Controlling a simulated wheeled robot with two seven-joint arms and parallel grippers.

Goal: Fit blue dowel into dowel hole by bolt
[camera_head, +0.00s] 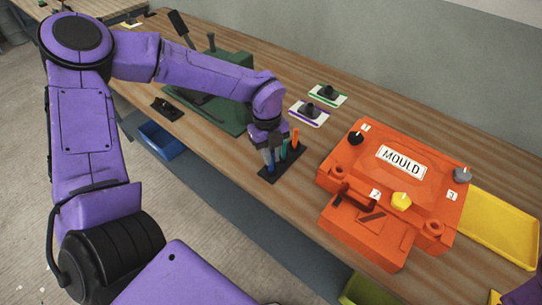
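A black rack (287,170) on the bench holds upright dowels: a blue dowel (270,161) at the left, a green one (283,149) and an orange one (295,138). My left gripper (266,150) points down at the blue dowel's top, at the rack's left end. Its fingers are small and dark here, so I cannot tell whether they grip the dowel. The orange mould (388,182) stands to the right, with a black knob (356,138) marked 1, a yellow knob (401,200) marked 2 and a grey knob (462,174) marked 3. A round socket (433,229) shows at its near right corner.
A green machine (215,88) with a lever stands behind my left arm. Two small trays with black knobs, one green-edged (328,96) and one purple-edged (309,113), lie behind the rack. A yellow tray (500,228) lies right of the mould. Bare bench separates rack and mould.

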